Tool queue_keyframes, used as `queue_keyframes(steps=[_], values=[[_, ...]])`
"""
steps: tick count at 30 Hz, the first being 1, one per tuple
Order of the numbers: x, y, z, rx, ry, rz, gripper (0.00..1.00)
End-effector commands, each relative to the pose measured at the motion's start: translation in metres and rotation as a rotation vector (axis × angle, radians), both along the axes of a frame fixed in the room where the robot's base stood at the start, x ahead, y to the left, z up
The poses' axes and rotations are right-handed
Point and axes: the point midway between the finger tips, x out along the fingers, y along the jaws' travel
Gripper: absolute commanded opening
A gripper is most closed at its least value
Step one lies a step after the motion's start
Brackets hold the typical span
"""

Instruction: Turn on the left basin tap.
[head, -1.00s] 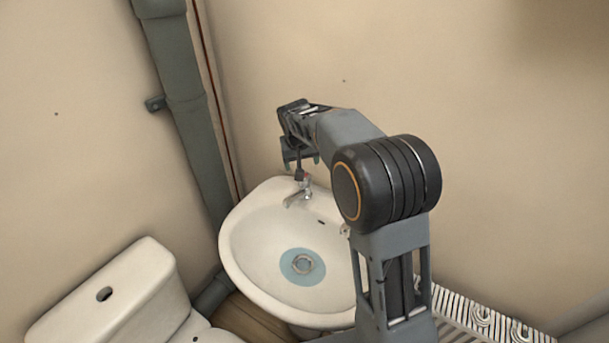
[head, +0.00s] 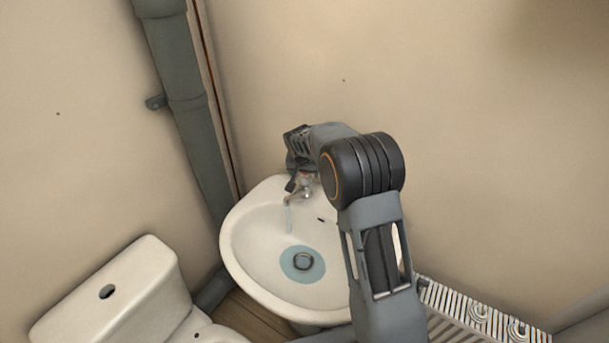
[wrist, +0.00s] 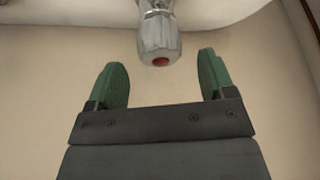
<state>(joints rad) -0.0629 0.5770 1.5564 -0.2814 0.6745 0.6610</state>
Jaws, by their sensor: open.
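The left basin tap (head: 302,191) is chrome and stands at the back of the white basin (head: 237,262). A thin, pale bluish stream of water runs down from its spout. In the wrist view, the tap's faceted handle (wrist: 158,33) has a red dot on its end. My gripper (wrist: 161,60) is open, with two green finger pads. The handle is just ahead of the fingertips, roughly centred between them, with a gap to each side. In the head view, my gripper is beside the tap and partly hidden by my arm.
A toilet cistern (head: 110,292) stands at the lower left. A thick grey pipe (head: 188,110) runs down the corner. A white ribbed radiator (head: 462,312) is at the lower right. My arm covers the basin's right side. The wall above is bare.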

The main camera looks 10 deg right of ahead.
Motion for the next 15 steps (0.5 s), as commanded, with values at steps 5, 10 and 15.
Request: queue_keyframes(steps=[5,10,15], values=[[0.008,-0.004,-0.021,0.000,0.002,0.000,0.76],[0.012,-0.005,-0.032,0.000,0.000,0.000,0.76],[0.014,-0.006,-0.036,0.000,-0.001,0.000,0.76]])
